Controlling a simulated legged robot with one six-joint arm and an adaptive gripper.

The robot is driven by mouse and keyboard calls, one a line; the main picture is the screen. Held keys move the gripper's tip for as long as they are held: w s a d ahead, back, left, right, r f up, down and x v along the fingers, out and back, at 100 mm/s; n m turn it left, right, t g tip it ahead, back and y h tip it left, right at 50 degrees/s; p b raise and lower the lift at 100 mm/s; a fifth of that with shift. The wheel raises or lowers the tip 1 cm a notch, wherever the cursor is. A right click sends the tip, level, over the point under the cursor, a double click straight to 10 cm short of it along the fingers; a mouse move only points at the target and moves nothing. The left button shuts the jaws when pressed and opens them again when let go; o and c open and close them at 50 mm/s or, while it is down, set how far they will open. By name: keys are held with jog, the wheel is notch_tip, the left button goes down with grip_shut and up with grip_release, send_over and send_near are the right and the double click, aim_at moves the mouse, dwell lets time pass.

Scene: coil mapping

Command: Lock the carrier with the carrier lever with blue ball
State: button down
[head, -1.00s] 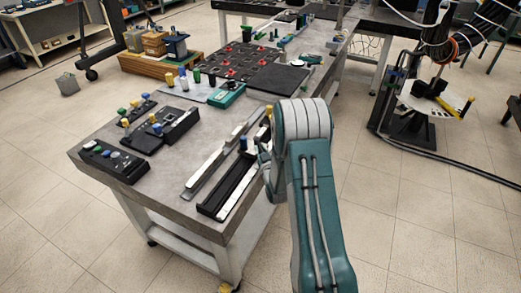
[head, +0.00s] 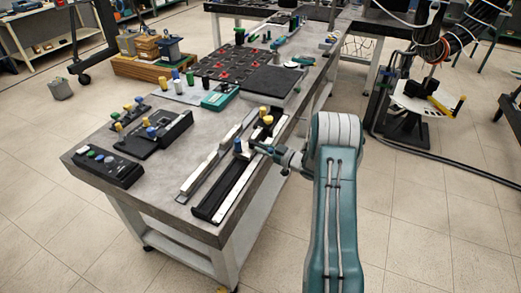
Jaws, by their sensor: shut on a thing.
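The carrier (head: 243,156) sits on a long black and silver rail (head: 226,192) near the right side of the table. The carrier lever's blue ball (head: 238,145) stands up at the carrier's left. My gripper (head: 254,147) reaches in from the right, low over the rail, and is shut on the lever beside the blue ball. The fingers are small here, so the exact contact is hard to see. A yellow ball (head: 267,119) stands farther back along the rail.
A second silver rail (head: 209,168) lies just left. Black control boxes (head: 103,165) with coloured knobs stand on the table's left. A dark square pad (head: 272,83) and a teal box (head: 217,101) are behind.

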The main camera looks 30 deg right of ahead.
jog(key=shift+w+d+n+g+y, duration=0.2)
jog(key=shift+d+n+g+y, duration=0.1)
jog(key=shift+n+g+y, duration=0.5)
jog(key=shift+y, duration=0.3)
jog(key=c, duration=0.6)
grip_release()
jog(key=shift+c, duration=0.2)
jog(key=v, duration=1.2)
jog(key=shift+f, duration=0.1)
